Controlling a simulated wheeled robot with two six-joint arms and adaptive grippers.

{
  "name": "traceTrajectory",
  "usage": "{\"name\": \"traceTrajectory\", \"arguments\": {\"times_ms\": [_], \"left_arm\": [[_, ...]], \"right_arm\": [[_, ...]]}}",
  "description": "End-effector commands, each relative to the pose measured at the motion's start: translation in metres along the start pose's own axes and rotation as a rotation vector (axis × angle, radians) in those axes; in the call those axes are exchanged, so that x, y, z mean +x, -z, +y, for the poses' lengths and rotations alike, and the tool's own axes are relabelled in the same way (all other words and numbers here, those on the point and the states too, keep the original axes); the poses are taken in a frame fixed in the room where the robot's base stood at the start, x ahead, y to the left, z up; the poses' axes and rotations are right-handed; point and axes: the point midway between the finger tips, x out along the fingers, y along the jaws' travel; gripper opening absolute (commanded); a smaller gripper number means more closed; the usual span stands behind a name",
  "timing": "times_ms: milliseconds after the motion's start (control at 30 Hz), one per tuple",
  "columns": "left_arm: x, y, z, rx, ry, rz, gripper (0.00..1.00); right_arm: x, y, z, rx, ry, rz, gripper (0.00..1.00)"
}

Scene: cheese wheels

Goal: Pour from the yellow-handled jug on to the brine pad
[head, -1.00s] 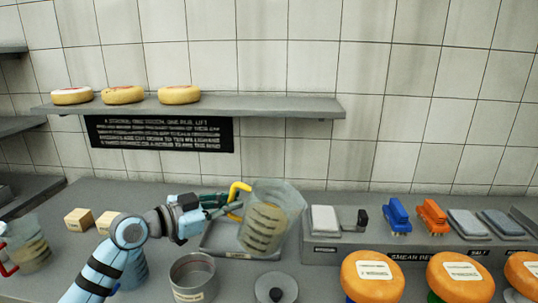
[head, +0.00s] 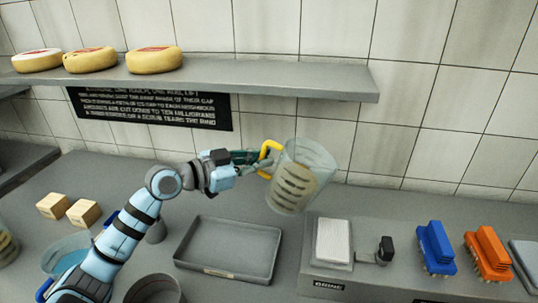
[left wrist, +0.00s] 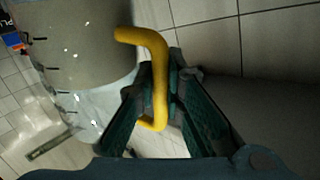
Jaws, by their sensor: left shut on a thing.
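My left gripper (head: 262,163) is shut on the yellow handle of the clear jug (head: 298,180) and holds it up in the air. The jug holds tan liquid, has dark marks on its side and leans slightly to the right. The left wrist view shows the yellow handle (left wrist: 158,85) between the two fingers, with the jug's body (left wrist: 75,40) at upper left. The white brine pad (head: 333,242) lies on a raised grey stand above a label reading brine, below and right of the jug. No liquid is seen leaving the jug. My right gripper is not in view.
An empty grey tray (head: 268,240) lies below and left of the jug. A small black-knobbed thing (head: 384,249), a blue brush (head: 435,247) and an orange brush (head: 488,254) stand right of the pad. A shelf (head: 210,83) with cheese wheels runs above.

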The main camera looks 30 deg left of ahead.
Motion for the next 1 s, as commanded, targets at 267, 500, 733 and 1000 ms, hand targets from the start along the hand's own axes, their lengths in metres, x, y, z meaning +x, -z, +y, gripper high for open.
{"name": "traceTrajectory", "arguments": {"times_ms": [267, 500, 733, 1000], "left_arm": [[0.004, 0.004, -0.005, 0.022, -0.001, -0.018, 0.00], [0.006, 0.007, -0.007, 0.049, -0.003, -0.035, 0.00], [0.005, 0.010, -0.008, 0.073, -0.003, -0.050, 0.00], [0.005, 0.006, -0.007, 0.157, -0.006, -0.104, 0.00]], "right_arm": [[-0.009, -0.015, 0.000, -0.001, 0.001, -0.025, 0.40], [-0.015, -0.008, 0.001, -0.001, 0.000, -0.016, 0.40], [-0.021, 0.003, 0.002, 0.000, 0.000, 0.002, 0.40], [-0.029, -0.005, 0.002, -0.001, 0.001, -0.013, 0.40]]}}
